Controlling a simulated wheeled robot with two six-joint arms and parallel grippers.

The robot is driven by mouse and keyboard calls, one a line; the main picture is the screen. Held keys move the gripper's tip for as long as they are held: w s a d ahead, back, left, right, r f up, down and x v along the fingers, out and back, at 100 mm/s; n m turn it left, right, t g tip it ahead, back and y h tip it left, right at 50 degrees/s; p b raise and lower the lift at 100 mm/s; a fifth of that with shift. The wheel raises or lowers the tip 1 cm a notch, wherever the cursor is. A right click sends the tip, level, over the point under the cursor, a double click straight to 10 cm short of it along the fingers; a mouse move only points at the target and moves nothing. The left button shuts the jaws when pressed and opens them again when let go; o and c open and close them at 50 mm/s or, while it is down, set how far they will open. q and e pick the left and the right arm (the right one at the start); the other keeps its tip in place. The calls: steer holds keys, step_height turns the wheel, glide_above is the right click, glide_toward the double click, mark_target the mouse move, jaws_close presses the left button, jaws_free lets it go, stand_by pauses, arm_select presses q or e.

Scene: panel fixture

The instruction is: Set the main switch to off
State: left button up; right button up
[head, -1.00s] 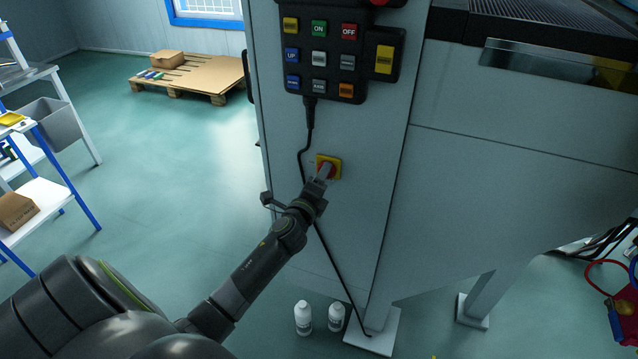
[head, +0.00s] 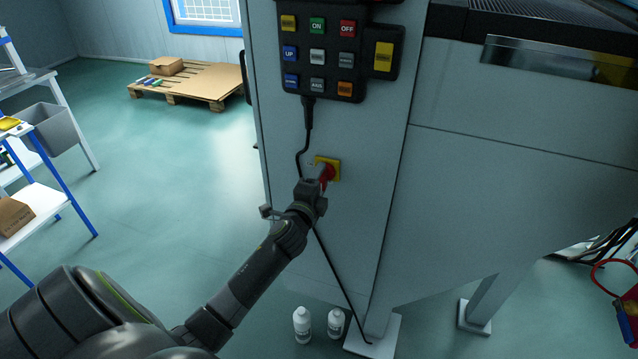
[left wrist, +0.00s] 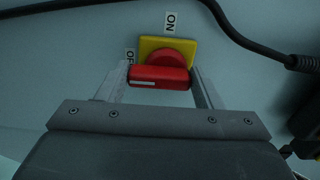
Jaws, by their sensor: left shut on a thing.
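The main switch is a red rotary knob (head: 328,174) on a square yellow plate (head: 335,163), on the front of the grey cabinet. In the left wrist view its red handle (left wrist: 160,77) lies level between my fingers, with a white mark on its left half. The yellow plate (left wrist: 188,44) is behind it. An ON label (left wrist: 171,22) is above the plate and an OFF label (left wrist: 130,56) is at its left, partly hidden by a finger. My left gripper (head: 318,178) is shut on the handle. My right gripper is not in view.
A black control pendant (head: 335,55) with coloured buttons hangs above the switch. Its cable (head: 304,135) runs down close beside my left gripper. Two white bottles (head: 303,325) stand on the floor near the cabinet foot.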

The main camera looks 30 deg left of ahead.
arm_select(q)
steer(key=shift+f, duration=0.1)
steer(key=o, duration=1)
steer(key=b+v, duration=0.1)
steer(key=v, duration=1.6)
steer(key=shift+s, duration=0.25)
steer(key=shift+a+f, duration=0.1)
